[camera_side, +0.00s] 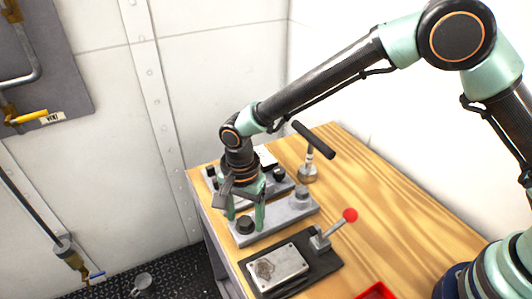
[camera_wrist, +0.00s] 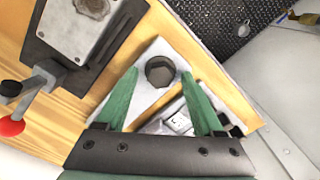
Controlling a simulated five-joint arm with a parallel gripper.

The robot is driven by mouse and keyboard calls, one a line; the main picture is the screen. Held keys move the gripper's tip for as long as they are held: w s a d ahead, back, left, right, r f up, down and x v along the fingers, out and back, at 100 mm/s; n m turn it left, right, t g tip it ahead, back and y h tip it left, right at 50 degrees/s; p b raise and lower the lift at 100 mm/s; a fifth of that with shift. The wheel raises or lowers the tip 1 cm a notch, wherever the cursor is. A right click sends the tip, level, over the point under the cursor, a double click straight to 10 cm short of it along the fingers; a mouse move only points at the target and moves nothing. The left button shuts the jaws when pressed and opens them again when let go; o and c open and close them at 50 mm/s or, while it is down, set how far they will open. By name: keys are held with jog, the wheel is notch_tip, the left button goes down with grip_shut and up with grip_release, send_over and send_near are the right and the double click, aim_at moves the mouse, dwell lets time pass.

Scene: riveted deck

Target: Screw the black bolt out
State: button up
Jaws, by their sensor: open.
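The black bolt (camera_side: 244,226) has a dark hexagonal head and stands at the near left end of a light grey block (camera_side: 282,217) on the bench. In the wrist view the bolt head (camera_wrist: 160,71) shows between my two green fingertips, with a gap on each side. My gripper (camera_side: 246,220) points down over that end of the block, jaws open and empty. I cannot tell how far the fingertips reach down beside the head. A grey bolt or knob (camera_side: 301,192) stands at the block's other end.
A second block with dark knobs (camera_side: 278,174) sits behind my gripper. A T-handled tool (camera_side: 314,140) stands at the back. A clamp with a red-knobbed lever (camera_side: 349,215) lies in front, near a red tray (camera_side: 376,291). The wooden bench (camera_side: 385,205) is clear to the right.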

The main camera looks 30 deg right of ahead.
jog(key=shift+c, duration=0.3)
grip_shut()
jog(key=shift+n, duration=0.4)
